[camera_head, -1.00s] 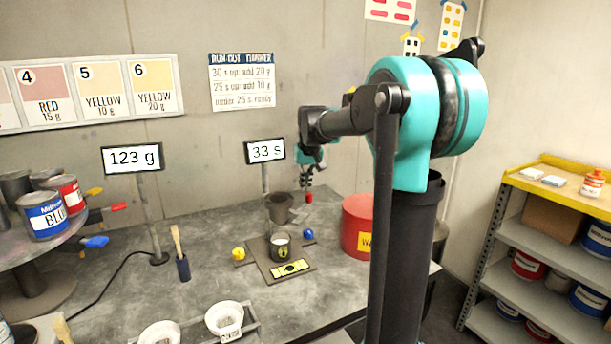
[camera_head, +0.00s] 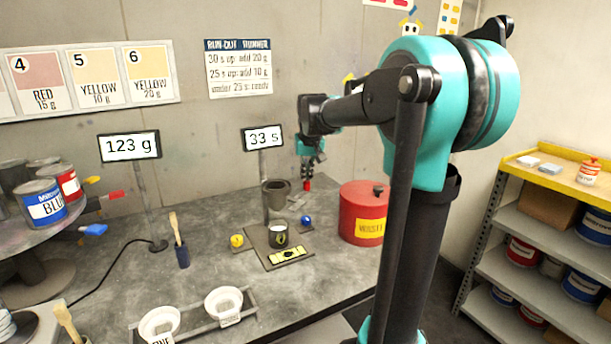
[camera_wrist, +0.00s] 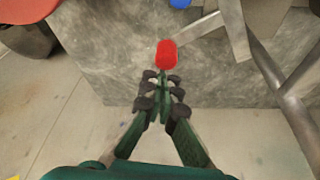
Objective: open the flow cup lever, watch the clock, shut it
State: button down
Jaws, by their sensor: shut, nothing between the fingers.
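The grey flow cup (camera_head: 276,188) stands on a small base plate (camera_head: 262,252), with a small dark cup (camera_head: 279,238) below it. The lever shows in the wrist view as a thin metal arm (camera_wrist: 200,25) ending in a red knob (camera_wrist: 166,54); the knob also shows in the head view (camera_head: 307,185). My gripper (camera_wrist: 161,88) is shut and empty, its fingertips just short of the knob; contact cannot be told. In the head view my gripper (camera_head: 312,168) hangs above the knob, right of the cup. The clock display (camera_head: 263,139) reads 33 s.
A red waste can (camera_head: 352,214) stands right of the flow cup. A scale display (camera_head: 130,146) reads 123 g. A paint shelf (camera_head: 550,230) stands right. Bench between holder and base is bare.

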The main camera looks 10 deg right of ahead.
jog(key=shift+s+d+m+h, duration=0.1)
jog(key=shift+s+m+h, duration=0.2)
jog(key=shift+s+m, duration=0.75)
jog(key=shift+s+d+m+h, duration=0.1)
jog(key=shift+s+m+h, duration=0.4)
jog(key=shift+s, duration=1.05)
